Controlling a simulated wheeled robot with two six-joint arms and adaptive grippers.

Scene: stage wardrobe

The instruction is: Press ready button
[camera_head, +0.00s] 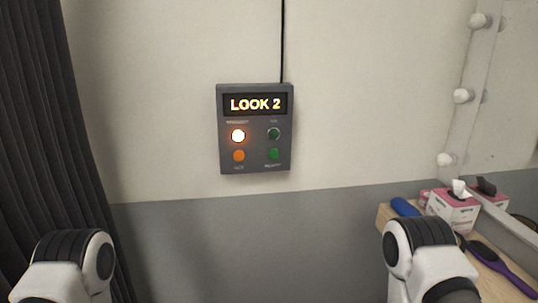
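A dark grey control box (255,165) is mounted on the wall, with a lit display (255,104) reading "LOOK 2". Below the display are the buttons in two rows. The upper left one (238,136) glows bright white-orange. The upper right one (274,134) is dark green. The lower left one (239,156) is orange and the lower right one (273,154) is green. Their small labels are too blurred to read surely. Only links of my two arms show at the bottom corners, well below the box; neither gripper is in view.
A dark curtain (40,130) hangs at the left. At the right, a wooden counter (384,217) holds a tissue box (453,212), a blue object (404,207) and a purple hairbrush (500,270), under a mirror with bulbs (463,96). The wall around the box is clear.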

